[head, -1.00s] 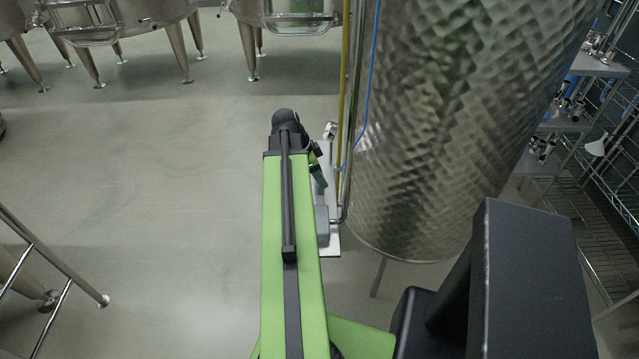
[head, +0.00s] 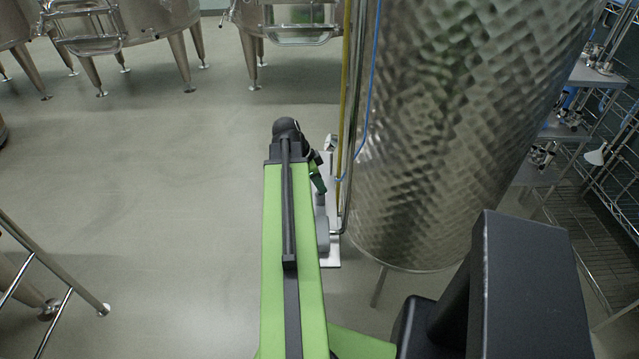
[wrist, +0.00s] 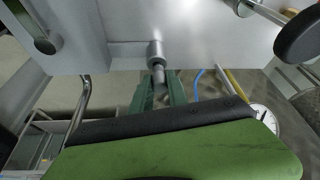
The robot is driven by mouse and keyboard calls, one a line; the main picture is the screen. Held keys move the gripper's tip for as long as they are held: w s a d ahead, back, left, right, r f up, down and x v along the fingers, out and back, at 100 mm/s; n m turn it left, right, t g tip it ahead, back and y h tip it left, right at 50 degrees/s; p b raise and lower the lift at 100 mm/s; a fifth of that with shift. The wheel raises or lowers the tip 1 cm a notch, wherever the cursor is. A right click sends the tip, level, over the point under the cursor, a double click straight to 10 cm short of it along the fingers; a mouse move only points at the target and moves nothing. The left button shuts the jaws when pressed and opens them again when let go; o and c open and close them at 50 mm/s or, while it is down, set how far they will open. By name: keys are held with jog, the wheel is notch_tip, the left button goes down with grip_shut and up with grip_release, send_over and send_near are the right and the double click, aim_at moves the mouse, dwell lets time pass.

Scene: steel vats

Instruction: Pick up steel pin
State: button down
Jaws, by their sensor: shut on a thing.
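The steel pin (wrist: 156,52) shows in the wrist view as a short, shiny stepped cylinder against a pale metal plate (wrist: 205,30). My gripper (wrist: 158,85) has green fingers, one on each side of the pin's lower, narrower end, and is shut on it. I cannot tell whether the pin's wide end touches the plate. In the head view my gripper (head: 318,178) shows only partly, over the plate (head: 330,255) beside the tall tank. The pin cannot be made out there.
The tall tank (head: 440,130) stands just right of my arm, with a yellow tube and a blue hose (head: 372,90) along its left side. A dark round knob (wrist: 300,35) is near the plate. Shelves stand far right.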

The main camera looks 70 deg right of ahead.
notch_tip(320, 180, up, 13)
jog(key=p, duration=1.2)
